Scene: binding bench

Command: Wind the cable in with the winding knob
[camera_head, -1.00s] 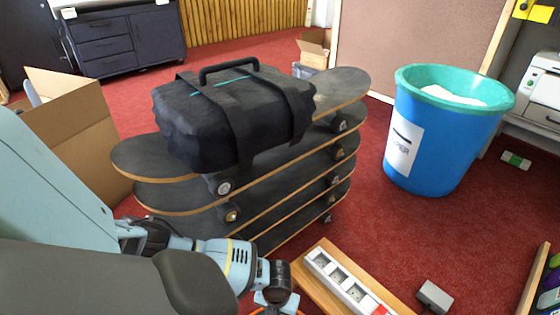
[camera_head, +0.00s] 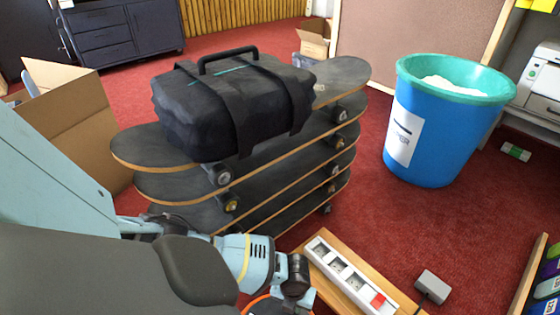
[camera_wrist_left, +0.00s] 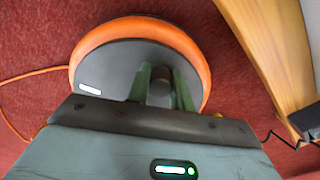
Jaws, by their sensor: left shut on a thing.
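The cable reel (camera_wrist_left: 110,75) is a dark disc with an orange rim, seen from above in the left wrist view. Its dark winding knob (camera_wrist_left: 160,88) stands up between the two greenish fingers of my left gripper (camera_wrist_left: 162,86), which is shut on it. The orange cable (camera_wrist_left: 35,74) runs from the reel to the left over the red carpet. In the head view my left gripper (camera_head: 297,292) is low in the picture, and only a bit of the orange rim (camera_head: 262,300) shows beside it. My right gripper is in neither view.
A wooden board with a white power strip (camera_head: 345,274) lies right of the reel, with a grey box (camera_head: 432,286) beyond. Stacked skateboards (camera_head: 165,187) carrying a black bag (camera_head: 222,112) stand behind my left arm. A blue bin (camera_head: 433,135) stands at right. Carpet between is clear.

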